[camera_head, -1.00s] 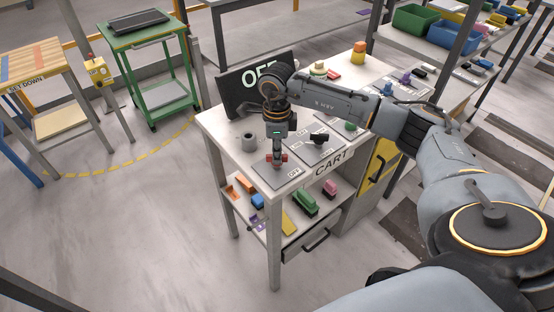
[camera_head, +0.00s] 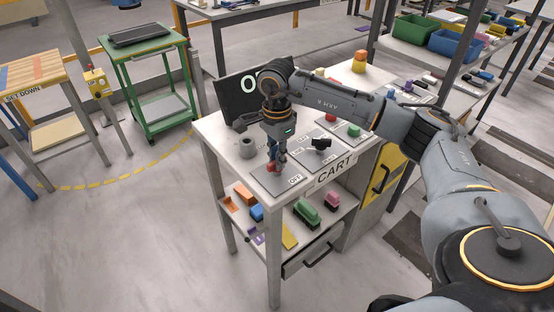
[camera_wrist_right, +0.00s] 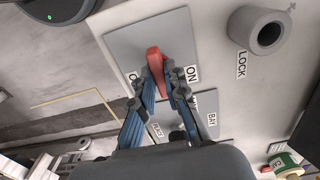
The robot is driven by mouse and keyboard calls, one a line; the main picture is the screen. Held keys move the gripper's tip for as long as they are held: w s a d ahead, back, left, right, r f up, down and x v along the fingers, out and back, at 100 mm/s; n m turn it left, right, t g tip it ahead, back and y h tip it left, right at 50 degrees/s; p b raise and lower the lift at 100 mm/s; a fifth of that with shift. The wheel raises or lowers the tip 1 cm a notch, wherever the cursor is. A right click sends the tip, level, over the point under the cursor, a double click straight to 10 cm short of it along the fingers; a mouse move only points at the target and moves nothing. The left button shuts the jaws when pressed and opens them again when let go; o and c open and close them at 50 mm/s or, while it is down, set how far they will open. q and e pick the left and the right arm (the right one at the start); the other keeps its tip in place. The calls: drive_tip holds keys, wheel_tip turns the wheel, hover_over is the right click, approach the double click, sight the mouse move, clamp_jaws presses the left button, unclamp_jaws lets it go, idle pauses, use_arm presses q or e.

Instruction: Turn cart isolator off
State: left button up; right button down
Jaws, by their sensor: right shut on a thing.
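The red isolator handle (camera_head: 271,168) sits on a grey plate (camera_head: 267,182) at the near left corner of the cart top. My right gripper (camera_head: 277,160) points down over the plate and is shut on the handle. In the right wrist view the red handle (camera_wrist_right: 155,62) shows between the two fingers (camera_wrist_right: 162,88). An ON label (camera_wrist_right: 192,74) lies right of it there; another label on the left is mostly hidden by a finger. In the head view an OFF label (camera_head: 294,180) shows on the plate. My left gripper is out of view.
A grey ring marked LOCK (camera_wrist_right: 262,30) stands near the plate. A black knob (camera_head: 321,143) and red and green buttons (camera_head: 353,131) are to the right. A dark screen (camera_head: 236,97) stands behind, partly hidden by my arm. Coloured blocks (camera_head: 307,211) lie on the shelf below.

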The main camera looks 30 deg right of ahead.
drive_tip(key=shift+r, duration=0.1)
idle(0.4)
drive_tip(key=c, duration=1.4)
unclamp_jaws()
drive_tip(key=shift+o, duration=0.2)
wheel_tip(320, 180, up, 12)
